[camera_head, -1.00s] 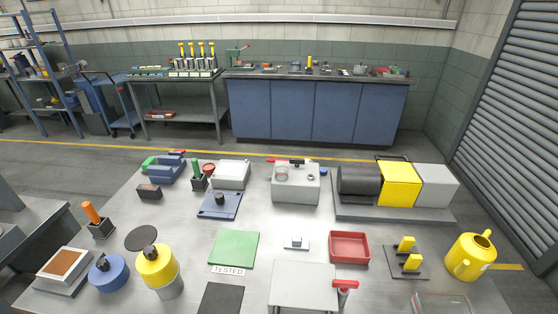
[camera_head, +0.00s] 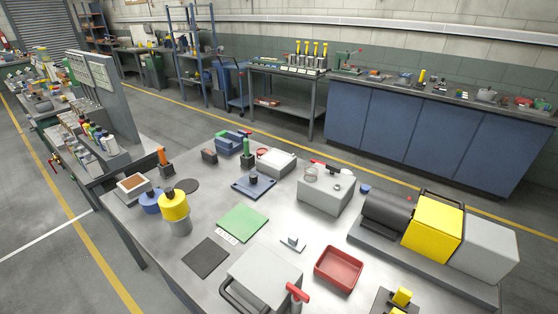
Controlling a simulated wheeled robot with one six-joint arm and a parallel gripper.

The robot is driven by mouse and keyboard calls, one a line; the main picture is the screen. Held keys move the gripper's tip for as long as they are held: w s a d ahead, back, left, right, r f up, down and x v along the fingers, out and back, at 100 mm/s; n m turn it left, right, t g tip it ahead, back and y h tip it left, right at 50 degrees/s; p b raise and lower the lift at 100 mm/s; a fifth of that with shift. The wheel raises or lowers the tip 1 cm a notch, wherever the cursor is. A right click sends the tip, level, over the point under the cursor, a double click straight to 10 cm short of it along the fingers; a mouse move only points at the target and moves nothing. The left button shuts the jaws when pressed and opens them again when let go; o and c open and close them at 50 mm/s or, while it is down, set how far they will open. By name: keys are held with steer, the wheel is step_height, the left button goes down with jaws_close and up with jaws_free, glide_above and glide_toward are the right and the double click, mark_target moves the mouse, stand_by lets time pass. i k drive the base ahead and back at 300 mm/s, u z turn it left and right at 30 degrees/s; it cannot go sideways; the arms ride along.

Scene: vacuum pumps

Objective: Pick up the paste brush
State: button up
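I cannot say for sure which thing is the paste brush. An orange-handled tool (camera_head: 162,154) stands upright in a small dark holder (camera_head: 167,170) at the left back of the steel table. A green-handled tool (camera_head: 247,147) stands in another dark holder (camera_head: 246,163) farther right, by the white box. The lower ends of both are hidden in their holders. My gripper is not in view.
The steel table (camera_head: 205,225) also bears a yellow-topped can (camera_head: 174,212), a blue round pot (camera_head: 150,203), a brown-topped box (camera_head: 131,186), a grey pump (camera_head: 325,190) and a red tray (camera_head: 338,267). Another bench (camera_head: 110,160) stands to the left.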

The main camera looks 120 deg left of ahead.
mark_target(246, 144)
steer(key=u, duration=0.05)
steer(key=i, duration=2.4)
steer(key=u, duration=3.05)
steer(key=i, duration=4.45)
steer(key=u, duration=2.05)
steer(key=i, duration=1.75)
